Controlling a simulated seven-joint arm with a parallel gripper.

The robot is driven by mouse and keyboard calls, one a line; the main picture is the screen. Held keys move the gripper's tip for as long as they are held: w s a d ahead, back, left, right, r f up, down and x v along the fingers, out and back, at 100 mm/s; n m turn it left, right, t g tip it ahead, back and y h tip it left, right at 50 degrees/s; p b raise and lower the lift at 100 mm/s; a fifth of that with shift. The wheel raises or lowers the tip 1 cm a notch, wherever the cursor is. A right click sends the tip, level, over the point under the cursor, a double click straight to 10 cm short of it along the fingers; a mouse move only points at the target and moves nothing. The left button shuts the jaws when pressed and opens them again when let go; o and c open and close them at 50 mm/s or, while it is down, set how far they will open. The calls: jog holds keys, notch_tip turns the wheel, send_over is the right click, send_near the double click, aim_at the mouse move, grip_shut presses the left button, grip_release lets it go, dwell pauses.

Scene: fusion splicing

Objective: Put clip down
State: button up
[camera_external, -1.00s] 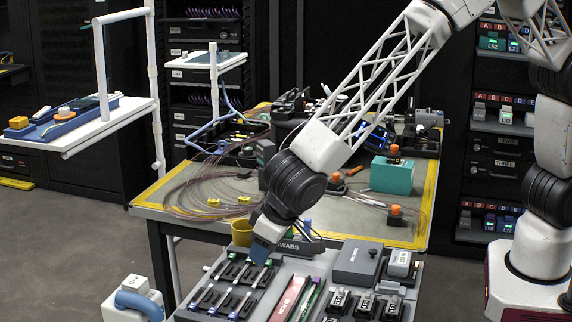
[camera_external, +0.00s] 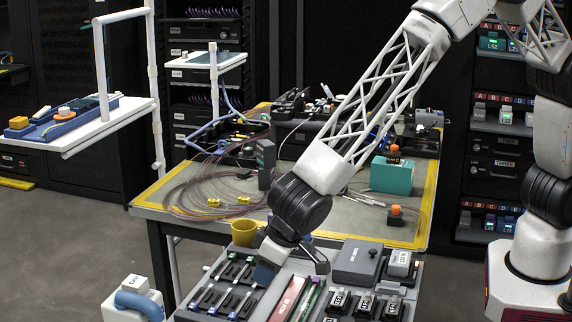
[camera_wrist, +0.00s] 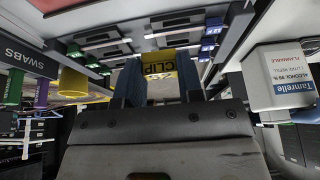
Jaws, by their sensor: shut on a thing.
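My gripper (camera_external: 266,272) is low over the left part of the grey tool tray (camera_external: 263,304), beside a rack of pen-like tools (camera_external: 228,285). In the wrist view, its two blue fingers (camera_wrist: 160,82) are closed on a yellow piece marked CLIP (camera_wrist: 158,62). The clip sits between the fingertips. In the external view the clip is hidden by the gripper. I cannot tell whether the clip touches the tray.
A yellow cup (camera_external: 243,233) stands close behind the gripper. A white Tamrelle alcohol bottle (camera_wrist: 283,80) shows in the wrist view.

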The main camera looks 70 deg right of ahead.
aim_at(262, 307)
jog(key=shift+f, duration=1.6)
jog(key=shift+f, duration=0.1)
jog(key=shift+f, duration=1.75)
jog(key=shift+f, duration=0.1)
jog(key=o, duration=1)
jog(key=shift+c, duration=0.2)
jog(key=v, duration=1.2)
